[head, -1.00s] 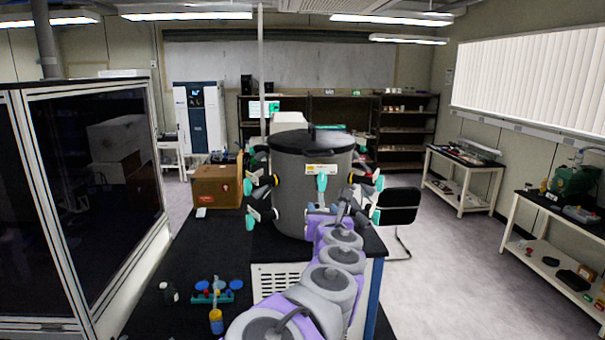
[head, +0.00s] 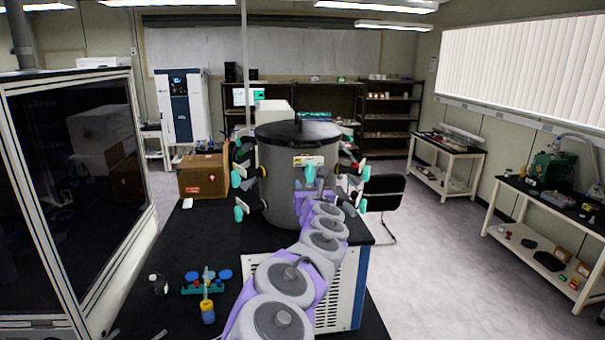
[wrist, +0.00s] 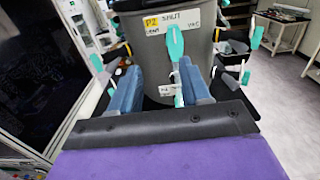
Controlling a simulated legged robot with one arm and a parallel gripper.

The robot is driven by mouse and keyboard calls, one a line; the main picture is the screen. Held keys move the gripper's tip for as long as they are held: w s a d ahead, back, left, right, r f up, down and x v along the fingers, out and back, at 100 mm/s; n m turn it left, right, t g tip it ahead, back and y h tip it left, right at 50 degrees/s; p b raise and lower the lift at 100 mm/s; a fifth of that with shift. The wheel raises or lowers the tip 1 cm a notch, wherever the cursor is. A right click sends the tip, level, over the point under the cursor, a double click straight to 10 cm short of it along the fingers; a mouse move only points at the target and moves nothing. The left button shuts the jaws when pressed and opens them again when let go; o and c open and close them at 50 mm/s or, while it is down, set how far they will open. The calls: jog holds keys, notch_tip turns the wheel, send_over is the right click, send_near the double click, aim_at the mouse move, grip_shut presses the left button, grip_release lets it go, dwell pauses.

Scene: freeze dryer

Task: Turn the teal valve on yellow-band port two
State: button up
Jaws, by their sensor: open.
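The grey freeze-dryer drum (head: 282,185) stands on the black bench with teal valves around its side. In the wrist view a teal valve handle (wrist: 175,43) points up on the drum's front, beside a label with a yellow P2 patch (wrist: 152,22) and the word SHUT. A second teal piece (wrist: 180,99) shows lower, between my fingers. My gripper (wrist: 160,75) is open, its two blue fingers pointing at the drum below the label, with nothing clearly gripped. In the head view the front valve (head: 310,173) is small, and my arm partly hides the drum's lower front.
More teal valves stick out at the drum's left (head: 237,178) and right (head: 363,173). A cardboard box (head: 203,176), a small rack with blue caps (head: 206,283) and a yellow bottle (head: 208,312) are on the bench.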

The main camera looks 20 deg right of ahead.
aim_at(310, 172)
jog(key=x, duration=0.5)
jog(key=d+p+x, duration=0.1)
jog(key=x, duration=0.2)
jog(key=shift+f, duration=0.15)
jog(key=shift+w, duration=0.2)
jog(key=d, duration=0.2)
jog(key=shift+w+d+f, duration=0.2)
jog(key=shift+w+d, duration=0.1)
jog(key=shift+d, duration=0.3)
jog(key=shift+s+a+r, duration=0.1)
jog(key=shift+a+r, duration=0.05)
jog(key=shift+a, duration=0.4)
jog(key=shift+s+a+r, duration=0.1)
jog(key=shift+a, duration=0.4)
jog(key=c, duration=0.5)
jog(key=shift+d, duration=0.15)
jog(key=shift+c, duration=1.4)
jog(key=shift+s+d, duration=0.1)
jog(key=shift+d, duration=0.2)
grip_shut()
jog(key=shift+a, duration=0.1)
